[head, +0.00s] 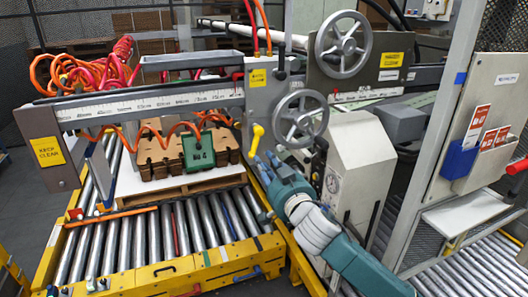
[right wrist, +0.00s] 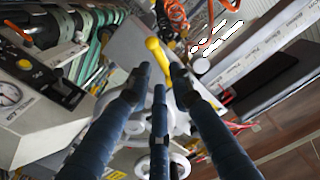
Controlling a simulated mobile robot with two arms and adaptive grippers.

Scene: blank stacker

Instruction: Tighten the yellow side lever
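The yellow side lever (head: 257,137) sticks out from the grey machine head, below and left of the lower handwheel, tilted. Its rounded knob is at the upper end. In the right wrist view the yellow lever (right wrist: 158,56) lies just past my fingertips, between the finger lines. My right gripper (head: 262,163) reaches up from the lower right, just below the lever. Its blue fingers (right wrist: 157,80) are spread apart with nothing held between them. Whether a fingertip touches the lever I cannot tell. My left gripper is not in view.
Two spoked handwheels (head: 301,117) are on the machine right of the lever. A cream cabinet with a gauge (head: 358,165) stands right of my gripper. A roller conveyor (head: 165,245) with yellow edges lies at lower left. Cardboard blanks (head: 160,155) sit on a pallet there.

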